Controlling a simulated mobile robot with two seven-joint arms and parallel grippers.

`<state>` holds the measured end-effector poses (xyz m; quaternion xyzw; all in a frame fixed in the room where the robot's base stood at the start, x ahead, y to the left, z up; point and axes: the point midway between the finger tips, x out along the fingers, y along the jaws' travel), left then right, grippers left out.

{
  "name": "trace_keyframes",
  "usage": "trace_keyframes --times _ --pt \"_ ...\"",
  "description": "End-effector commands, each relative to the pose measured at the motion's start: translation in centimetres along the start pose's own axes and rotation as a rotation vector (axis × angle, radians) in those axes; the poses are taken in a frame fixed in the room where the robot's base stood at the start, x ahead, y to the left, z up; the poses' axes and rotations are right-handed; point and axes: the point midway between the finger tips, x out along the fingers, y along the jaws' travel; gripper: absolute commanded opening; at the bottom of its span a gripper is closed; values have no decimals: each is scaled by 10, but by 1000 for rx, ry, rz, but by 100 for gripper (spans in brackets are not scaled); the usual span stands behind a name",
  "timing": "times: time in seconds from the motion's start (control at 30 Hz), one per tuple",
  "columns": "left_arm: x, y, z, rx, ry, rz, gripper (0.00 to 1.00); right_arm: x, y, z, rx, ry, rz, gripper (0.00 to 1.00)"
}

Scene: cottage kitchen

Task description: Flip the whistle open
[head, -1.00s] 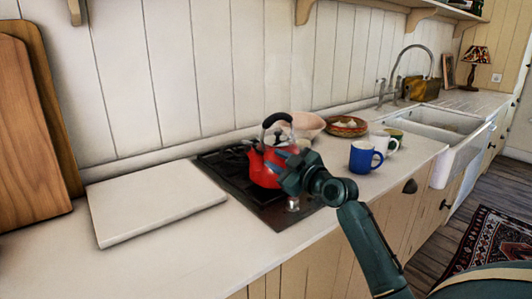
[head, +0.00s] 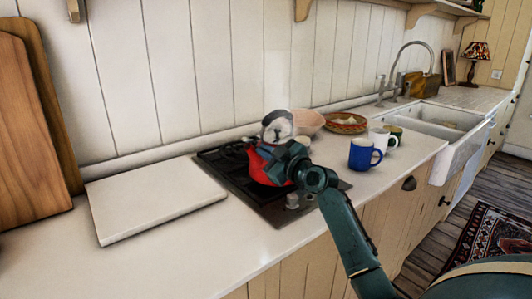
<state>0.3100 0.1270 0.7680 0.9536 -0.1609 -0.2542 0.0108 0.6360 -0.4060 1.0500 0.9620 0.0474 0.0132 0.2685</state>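The red kettle (head: 258,168) with a dark arched handle (head: 278,120) stands upright on the black hob. My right gripper (head: 268,154) is in front of the kettle's upper right side and overlaps it in the picture. I cannot tell whether it touches the kettle. Its fingers are small and dark against the kettle, so I cannot tell whether they are open or shut. The whistle and spout cannot be made out; the gripper covers part of that side. My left gripper is not in view.
Blue (head: 364,154) and white (head: 379,140) mugs stand right of the hob (head: 222,163). A pink bowl (head: 309,122) and a patterned bowl (head: 345,123) are behind. A pale board (head: 150,200) lies left of the hob. The counter front (head: 190,250) is clear.

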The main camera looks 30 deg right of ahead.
Motion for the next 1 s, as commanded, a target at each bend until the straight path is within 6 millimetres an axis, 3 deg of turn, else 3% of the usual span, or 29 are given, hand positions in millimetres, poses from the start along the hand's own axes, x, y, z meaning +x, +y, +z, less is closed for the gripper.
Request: trace_keyframes --times 0.3,0.63,0.97,1.0 --pt "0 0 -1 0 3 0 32 0 0 0 4 0 0 0" --pt "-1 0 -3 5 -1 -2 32 0 -4 0 191 -1 -1 0" --pt "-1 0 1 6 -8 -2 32 0 -5 0 213 0 -1 0" --pt "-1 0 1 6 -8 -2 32 0 -5 0 213 0 -1 8"
